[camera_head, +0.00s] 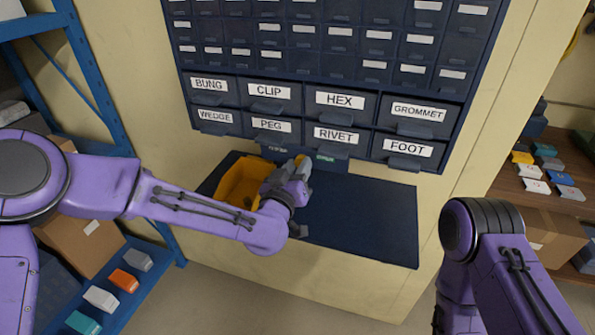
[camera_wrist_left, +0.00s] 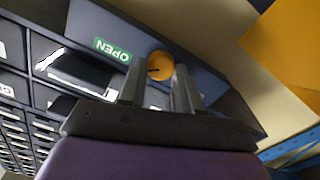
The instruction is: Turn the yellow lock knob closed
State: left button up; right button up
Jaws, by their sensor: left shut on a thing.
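The round yellow lock knob (camera_wrist_left: 160,66) sits on the dark front of the cabinet in the left wrist view, with a dark mark on its face. Beside it is a green label reading OPEN (camera_wrist_left: 113,49). My left gripper (camera_wrist_left: 158,88) is shut on the knob, one finger on each side of it. In the head view my left gripper (camera_head: 300,168) is at the lower edge of the drawer cabinet and hides most of the knob. My right arm is at the lower right, and its gripper is out of view.
A yellow bin (camera_head: 232,183) stands on the dark counter (camera_head: 365,215) just left of my left gripper. Labelled drawers such as RIVET (camera_head: 335,135) are directly above. The counter's right part is clear. A blue shelf (camera_head: 95,80) stands at left.

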pick_arm(q)
jog(key=n+b, duration=0.1)
jog(key=n, duration=0.1)
jog(key=n+b, duration=0.1)
jog(key=n, duration=0.1)
jog(key=n+b, duration=0.1)
jog(key=n, duration=0.1)
jog(key=shift+a+f+b, duration=0.1)
jog(key=shift+f+b, duration=0.15)
jog(key=shift+b, duration=0.15)
jog(key=shift+f+n+b, duration=0.1)
jog(key=shift+n+b, duration=6.05)
jog(key=shift+n, duration=2.65)
jog(key=o, duration=1.1)
jog(key=shift+c, duration=0.2)
